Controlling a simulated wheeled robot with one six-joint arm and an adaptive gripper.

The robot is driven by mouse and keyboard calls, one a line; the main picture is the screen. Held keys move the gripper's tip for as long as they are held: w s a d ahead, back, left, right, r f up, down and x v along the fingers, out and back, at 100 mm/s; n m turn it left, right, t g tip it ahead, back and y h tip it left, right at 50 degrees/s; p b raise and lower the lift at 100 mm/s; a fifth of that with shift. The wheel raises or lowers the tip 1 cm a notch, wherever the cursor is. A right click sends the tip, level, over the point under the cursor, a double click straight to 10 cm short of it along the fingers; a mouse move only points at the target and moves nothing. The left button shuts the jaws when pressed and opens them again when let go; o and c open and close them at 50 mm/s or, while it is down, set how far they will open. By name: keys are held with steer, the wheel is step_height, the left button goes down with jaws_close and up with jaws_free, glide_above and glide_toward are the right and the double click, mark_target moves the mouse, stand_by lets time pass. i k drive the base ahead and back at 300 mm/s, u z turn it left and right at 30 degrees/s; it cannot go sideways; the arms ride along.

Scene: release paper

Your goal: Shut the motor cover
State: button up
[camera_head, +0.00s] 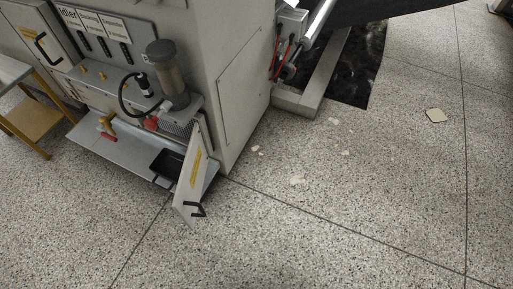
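The motor cover (187,187) looks to be the pale hinged door low on the grey machine. It stands open, swung outward from the machine's corner, with a yellow label strip and a black handle (198,210) near its lower free edge. Beside it the opening shows a finned motor (180,128) and a dark tray (166,163) on a metal shelf (125,155). My gripper is not in view.
A similar door (25,32) with a black handle sits flush at upper left. A small table (38,118) stands at the left edge. Paper scraps (297,180) lie on the speckled floor. The floor in front and right is mostly clear.

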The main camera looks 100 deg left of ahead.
mark_target(185, 203)
steer(key=u, duration=3.25)
steer(key=k, duration=0.9)
steer(key=u, duration=1.05)
steer(key=i, duration=0.5)
